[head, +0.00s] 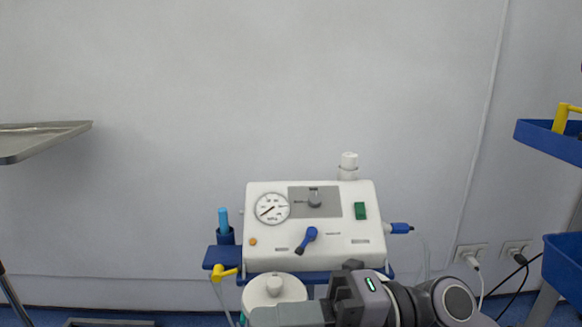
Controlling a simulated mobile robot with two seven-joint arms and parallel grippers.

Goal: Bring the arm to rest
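My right arm comes in from the lower right, across the bottom of the head view. Its grey gripper (285,315) points left, in front of the lower part of a white medical device (340,255). The bottom edge of the picture cuts it off, and its fingers do not show clearly. I cannot tell whether it is open or shut. No held object is visible. My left arm and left gripper are not in view.
The device has a round gauge (272,208) and a blue lever (306,240). A white-lidded jar (275,290) stands below it, close to my gripper. A metal tray (40,138) juts in at left. Blue cart trays (552,140) stand at right. A wall (200,90) closes the back.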

